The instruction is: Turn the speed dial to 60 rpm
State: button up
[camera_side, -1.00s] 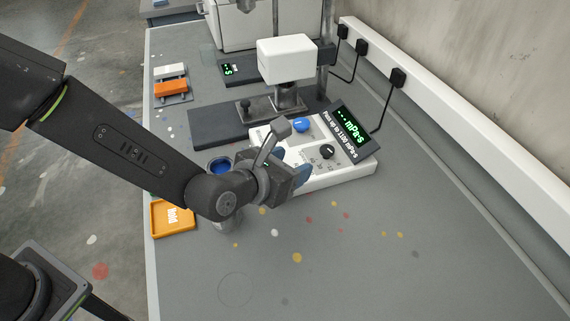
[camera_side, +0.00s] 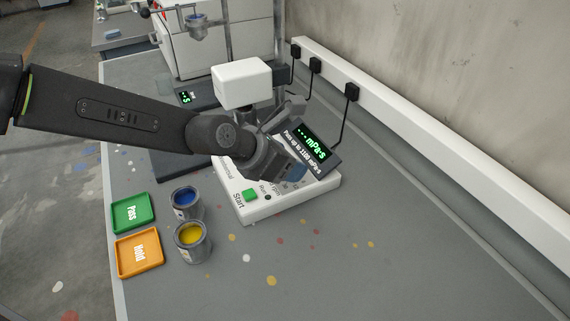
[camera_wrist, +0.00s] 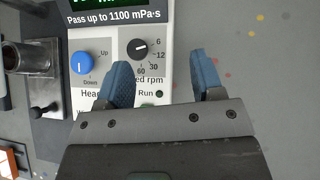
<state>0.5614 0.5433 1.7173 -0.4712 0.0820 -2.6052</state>
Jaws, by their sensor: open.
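The speed dial (camera_wrist: 140,49) is a round black knob with a short white mark, on the white viscometer console (camera_wrist: 172,15). In the wrist view the numbers 6, 12, 30 and 60 curve around its right and lower side. The mark seems to point right, near 6 or 12; it is too small to be sure. My gripper (camera_wrist: 162,68) is open and empty, with blue fingertips. Its left finger is just below the dial in the picture and its right finger is off to the right. In the side view my gripper (camera_side: 290,165) is over the console and hides the dial.
A blue Up/Down knob (camera_wrist: 82,64) sits left of the dial. A green Start button (camera_side: 250,196) and tilted display (camera_side: 310,147) are on the console. Blue (camera_side: 186,198) and yellow (camera_side: 191,235) paint cans stand near the Pass (camera_side: 118,222) and Hold (camera_side: 125,263) trays.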

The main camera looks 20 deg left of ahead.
jog(key=w+a+r+m+g+y, duration=0.1)
jog(key=w+a+r+m+g, duration=0.3)
jog(key=a+r+m+g, duration=0.15)
jog(key=shift+n, duration=0.45)
jog(key=x, duration=1.3)
jog(key=shift+s+a+f, duration=0.1)
jog(key=shift+a+f, duration=0.05)
jog(key=c, duration=0.9)
